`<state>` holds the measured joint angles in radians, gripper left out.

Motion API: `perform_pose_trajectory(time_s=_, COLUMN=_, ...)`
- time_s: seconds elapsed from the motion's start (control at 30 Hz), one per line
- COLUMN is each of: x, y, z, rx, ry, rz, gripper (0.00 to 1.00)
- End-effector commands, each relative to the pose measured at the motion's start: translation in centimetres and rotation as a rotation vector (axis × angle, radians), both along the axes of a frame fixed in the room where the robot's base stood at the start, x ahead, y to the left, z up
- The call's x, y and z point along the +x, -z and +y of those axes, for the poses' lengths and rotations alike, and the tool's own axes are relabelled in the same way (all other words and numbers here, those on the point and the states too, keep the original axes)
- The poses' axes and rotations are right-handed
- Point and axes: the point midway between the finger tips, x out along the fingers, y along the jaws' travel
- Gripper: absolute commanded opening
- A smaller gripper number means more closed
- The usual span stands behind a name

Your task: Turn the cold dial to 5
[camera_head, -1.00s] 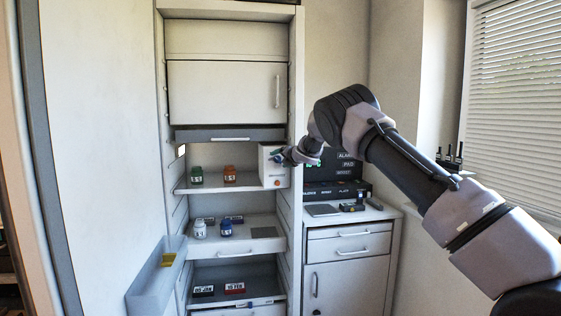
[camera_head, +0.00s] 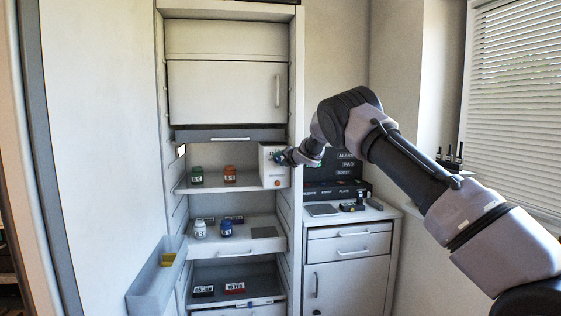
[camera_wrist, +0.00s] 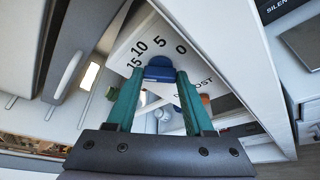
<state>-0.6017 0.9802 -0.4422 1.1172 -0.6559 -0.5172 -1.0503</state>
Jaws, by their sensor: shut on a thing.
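The blue dial (camera_wrist: 159,69) sits on the white face of a box (camera_wrist: 232,60), with the numbers 15, 10, 5 and 0 printed in an arc around it. In the head view the white box (camera_head: 273,178) stands at the right end of the middle shelf. My gripper (camera_wrist: 163,78) has its two teal fingers closed on the blue dial, one on each side. The dial's pointer mark is hidden or too small to read. In the head view my gripper (camera_head: 281,157) is at the upper part of the box front, and the dial is hidden there.
Green (camera_head: 197,175) and orange (camera_head: 230,174) jars stand left of the box on the same shelf. A cupboard door (camera_head: 225,92) is above. A counter (camera_head: 380,212) with dark labelled panels is at the right. A pale bin (camera_head: 158,275) hangs at lower left.

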Motion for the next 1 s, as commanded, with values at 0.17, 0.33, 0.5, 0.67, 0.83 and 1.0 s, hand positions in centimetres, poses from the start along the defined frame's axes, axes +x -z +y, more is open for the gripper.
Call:
perform_pose_trajectory(time_s=0.17, x=0.07, y=0.24, z=-0.23, rx=0.124, ry=0.002, rz=0.038, gripper=0.0)
perform_pose_trajectory(time_s=0.33, x=0.11, y=0.35, z=-0.32, rx=0.274, ry=0.002, rz=0.08, gripper=0.0)
perform_pose_trajectory(time_s=0.5, x=0.1, y=0.5, z=-0.34, rx=0.43, ry=0.002, rz=0.125, gripper=0.0)
perform_pose_trajectory(time_s=0.67, x=0.12, y=0.7, z=-0.39, rx=0.577, ry=0.003, rz=0.168, gripper=0.0)
perform_pose_trajectory(time_s=0.83, x=0.1, y=0.85, z=-0.33, rx=0.732, ry=0.002, rz=0.213, gripper=0.0)
perform_pose_trajectory(time_s=1.0, x=0.07, y=1.05, z=-0.26, rx=0.887, ry=0.002, rz=0.258, gripper=0.0)
